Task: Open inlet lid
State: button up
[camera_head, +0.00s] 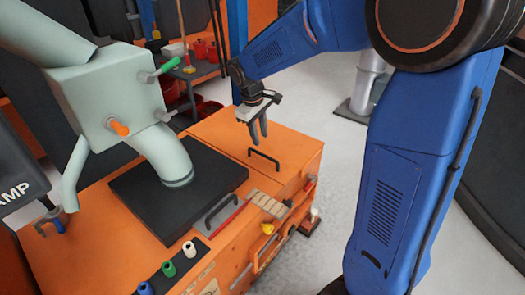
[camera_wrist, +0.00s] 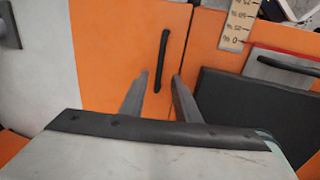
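The inlet lid looks to be the flat orange panel (camera_head: 285,143) with a dark bar handle (camera_head: 264,159) on top of the orange machine; it lies flat and shut. In the wrist view the orange panel (camera_wrist: 115,45) and its black handle (camera_wrist: 162,60) show just beyond the fingers. My gripper (camera_head: 259,138) is above the panel, pointing down, close to the handle. Its two fingers (camera_wrist: 158,82) are apart, with nothing held between them. The handle appears ahead of the fingertips; I cannot tell whether they touch it.
A pale green pipe and box assembly (camera_head: 105,95) stands on a black plate (camera_head: 200,190) left of the panel. A grey plate with another handle (camera_head: 222,210) and a ruler-like scale (camera_head: 268,205) lie toward the front. Coloured knobs (camera_head: 168,268) line the front. Grey floor (camera_head: 335,140) is clear at right.

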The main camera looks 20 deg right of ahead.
aim_at(263, 156)
jog(key=f, duration=0.2)
jog(key=d+f, duration=0.1)
jog(key=f, duration=0.2)
jog(key=w+f, duration=0.1)
jog(key=f, duration=0.2)
jog(key=shift+d+f, duration=0.15)
jog(key=shift+f, duration=0.05)
grip_shut()
